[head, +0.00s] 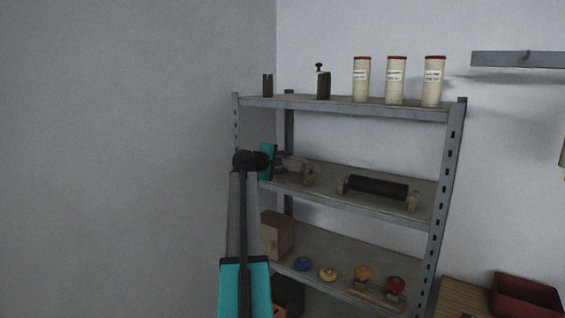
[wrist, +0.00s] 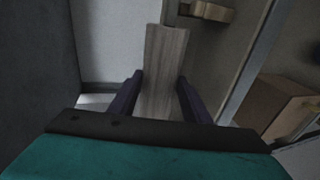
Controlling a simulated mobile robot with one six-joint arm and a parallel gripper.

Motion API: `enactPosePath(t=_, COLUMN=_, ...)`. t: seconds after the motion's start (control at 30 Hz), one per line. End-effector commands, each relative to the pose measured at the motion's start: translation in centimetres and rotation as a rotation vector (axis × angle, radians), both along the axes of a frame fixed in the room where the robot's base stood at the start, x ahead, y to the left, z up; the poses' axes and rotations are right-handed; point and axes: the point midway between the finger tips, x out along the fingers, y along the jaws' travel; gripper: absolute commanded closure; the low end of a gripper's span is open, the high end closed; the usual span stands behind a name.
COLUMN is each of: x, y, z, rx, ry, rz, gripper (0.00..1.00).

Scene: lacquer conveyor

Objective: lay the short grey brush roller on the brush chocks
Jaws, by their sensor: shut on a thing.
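My gripper (wrist: 158,98) is shut on a streaked grey piece, which I take to be the short grey brush roller (wrist: 166,60). It runs lengthwise out from between the two dark fingers in the wrist view. In the head view my gripper (head: 276,163) is at the left end of the middle shelf, with the grey roller (head: 294,163) just right of it. A pale chock (head: 310,178) shows below and right of the roller; the other chock is hard to make out. In the wrist view a wooden block, seemingly a chock (wrist: 212,12), lies right of the roller's far end, apart from it.
A long black roller (head: 378,187) lies on chocks to the right on the middle shelf (head: 330,196). Canisters (head: 396,80) stand on the top shelf. A cardboard box (head: 277,235) and several coloured knobs (head: 328,274) sit below. A metal post (wrist: 256,55) stands to the right.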

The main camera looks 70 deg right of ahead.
Motion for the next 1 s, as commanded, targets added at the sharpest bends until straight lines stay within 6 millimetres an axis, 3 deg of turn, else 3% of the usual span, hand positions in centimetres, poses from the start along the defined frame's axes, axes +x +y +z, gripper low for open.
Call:
enactPosePath(t=0.33, x=0.1, y=0.0, z=-1.6, rx=-0.002, ry=0.001, rz=0.001, gripper=0.86)
enactPosePath(t=1.0, x=0.2, y=0.2, z=-1.9, rx=-0.002, ry=0.001, rz=0.003, gripper=0.86)
